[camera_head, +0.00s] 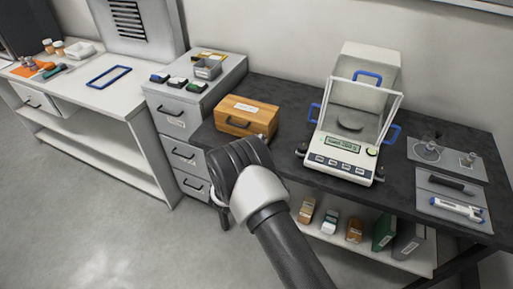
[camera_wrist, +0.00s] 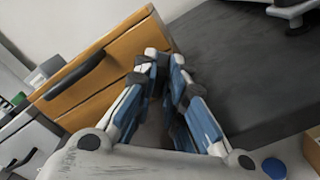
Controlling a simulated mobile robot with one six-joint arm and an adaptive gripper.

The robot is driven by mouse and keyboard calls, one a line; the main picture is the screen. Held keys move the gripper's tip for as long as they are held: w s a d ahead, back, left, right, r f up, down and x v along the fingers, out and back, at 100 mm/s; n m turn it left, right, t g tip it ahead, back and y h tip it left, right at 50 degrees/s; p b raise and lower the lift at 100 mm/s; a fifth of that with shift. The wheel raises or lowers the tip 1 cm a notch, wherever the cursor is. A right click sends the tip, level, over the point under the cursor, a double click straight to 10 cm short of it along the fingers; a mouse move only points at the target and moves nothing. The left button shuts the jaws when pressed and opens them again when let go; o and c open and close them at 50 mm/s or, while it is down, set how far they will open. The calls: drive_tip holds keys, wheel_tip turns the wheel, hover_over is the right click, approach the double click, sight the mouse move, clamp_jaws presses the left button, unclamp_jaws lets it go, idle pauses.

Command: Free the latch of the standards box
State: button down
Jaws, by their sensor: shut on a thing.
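The standards box (camera_head: 246,117) is an orange-brown wooden box with a dark front handle and a white label on its lid. It stands at the left end of the dark table and looks closed. In the wrist view the box (camera_wrist: 115,52) fills the upper left, with its black handle (camera_wrist: 74,77) left of my fingers. My gripper (camera_wrist: 163,62) has its blue-and-grey fingers nearly together at the right part of the box front. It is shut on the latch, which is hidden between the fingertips. In the head view my arm covers most of the gripper.
A balance (camera_head: 345,130) with a glass draft shield stands right of the box on the dark table (camera_head: 287,98). A grey drawer cabinet (camera_head: 178,124) is close on the left. Bottles and binders fill the shelf (camera_head: 398,262) below. Glassware and a pipette lie far right.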

drive_tip(key=m+b, duration=0.2)
drive_tip(key=m, duration=0.3)
drive_tip(key=shift+d+f+b, duration=0.15)
drive_tip(key=shift+f+b, duration=0.15)
drive_tip(key=shift+b, duration=0.1)
idle(0.3)
drive_tip(key=c, duration=1.6)
unclamp_jaws()
drive_tip(key=shift+s, duration=0.1)
drive_tip(key=shift+c, duration=0.2)
drive_tip(key=shift+s+f, duration=0.15)
drive_tip(key=shift+s, duration=0.35)
drive_tip(key=v, duration=0.7)
drive_tip(key=shift+r, duration=0.35)
